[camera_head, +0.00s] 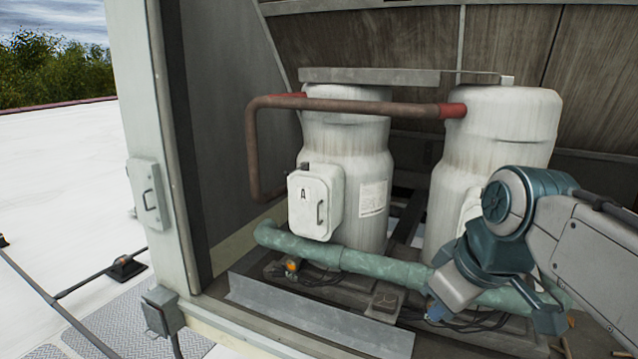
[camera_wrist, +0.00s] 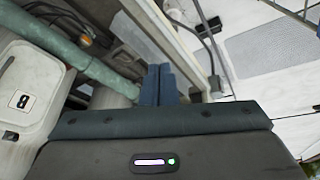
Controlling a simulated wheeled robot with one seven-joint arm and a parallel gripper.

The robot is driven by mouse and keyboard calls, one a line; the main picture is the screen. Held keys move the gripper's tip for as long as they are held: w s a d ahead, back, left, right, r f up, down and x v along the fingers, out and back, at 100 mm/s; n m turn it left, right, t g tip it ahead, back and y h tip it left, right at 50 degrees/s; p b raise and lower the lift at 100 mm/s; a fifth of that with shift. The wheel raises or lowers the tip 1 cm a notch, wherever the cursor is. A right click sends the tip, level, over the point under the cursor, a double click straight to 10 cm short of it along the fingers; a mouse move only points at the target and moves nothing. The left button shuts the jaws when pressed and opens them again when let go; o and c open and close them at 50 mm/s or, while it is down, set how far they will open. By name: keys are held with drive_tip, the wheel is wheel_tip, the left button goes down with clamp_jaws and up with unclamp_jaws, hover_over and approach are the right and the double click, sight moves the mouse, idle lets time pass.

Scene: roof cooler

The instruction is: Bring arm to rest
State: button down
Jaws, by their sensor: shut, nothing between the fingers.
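My gripper (camera_wrist: 159,68) shows in the wrist view as two blue fingers side by side, closed together with nothing between them. In the head view my arm comes in from the right and bends down in front of the right-hand tank (camera_head: 500,125). The hand hangs low near the green pipe (camera_head: 370,263); I cannot tell whether it touches it. The exact fingertips are hard to make out there. In the wrist view a white box marked B (camera_wrist: 28,88) is close at the left, and the green pipe (camera_wrist: 60,42) runs beside it.
A left tank (camera_head: 345,150) bears a white box marked A (camera_head: 315,205). A rusty brown pipe (camera_head: 370,106) links the tanks. A grey metal rail (camera_head: 310,310) edges the unit's front. A pale post (camera_head: 160,150) stands left. Open white roof (camera_head: 60,180) lies beyond, with a grating (camera_head: 130,315).

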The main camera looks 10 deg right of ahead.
drive_tip(key=s+a+f+m+b, duration=0.1)
drive_tip(key=a+f+m+b, duration=0.1)
drive_tip(key=f, duration=0.6)
drive_tip(key=s+a+f+m+g+b, duration=0.1)
drive_tip(key=f+b, duration=0.3)
drive_tip(key=f, duration=0.4)
drive_tip(key=s+a+f+m+h+b, duration=0.1)
drive_tip(key=s+a+f+m+b, duration=0.1)
drive_tip(key=f, duration=0.7)
drive_tip(key=shift+a+m+g+b, duration=0.3)
drive_tip(key=shift+a+b, duration=0.55)
drive_tip(key=shift+b, duration=0.2)
drive_tip(key=shift+d, duration=0.1)
